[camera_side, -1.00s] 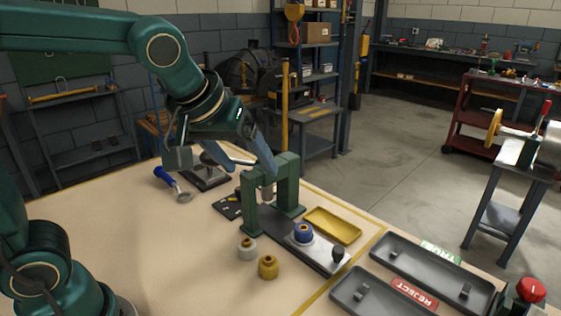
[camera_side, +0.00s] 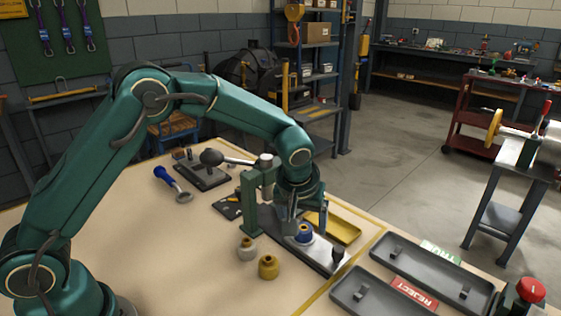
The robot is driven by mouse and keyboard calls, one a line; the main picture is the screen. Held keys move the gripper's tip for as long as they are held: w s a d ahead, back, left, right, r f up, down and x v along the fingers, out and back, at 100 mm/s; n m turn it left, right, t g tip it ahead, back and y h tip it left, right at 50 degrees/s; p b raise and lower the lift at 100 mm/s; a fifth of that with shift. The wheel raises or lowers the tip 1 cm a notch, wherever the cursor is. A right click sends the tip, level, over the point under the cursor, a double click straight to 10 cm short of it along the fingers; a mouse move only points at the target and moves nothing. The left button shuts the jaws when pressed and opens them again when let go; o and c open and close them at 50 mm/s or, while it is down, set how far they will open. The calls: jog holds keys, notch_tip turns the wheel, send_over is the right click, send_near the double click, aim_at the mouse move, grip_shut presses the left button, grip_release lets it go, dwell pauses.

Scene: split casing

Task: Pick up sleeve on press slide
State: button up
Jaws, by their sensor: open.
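The sleeve, a small blue round piece (camera_side: 305,236), sits upright on the pale plate of the press slide (camera_side: 318,255), toward its front end. My gripper (camera_side: 297,222) points down over the sleeve with its jaws open. Its fingertips are at the top of the sleeve and partly cover it. I cannot tell whether they touch it or straddle it.
A white piece (camera_side: 246,249) and a yellow-brown piece (camera_side: 268,267) stand left of the slide. A yellow tray (camera_side: 345,230) lies close behind the gripper. Two grey trays (camera_side: 440,270) lie at the right. The table's left front is clear.

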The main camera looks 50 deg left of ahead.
jog(key=shift+x, duration=0.9)
grip_shut()
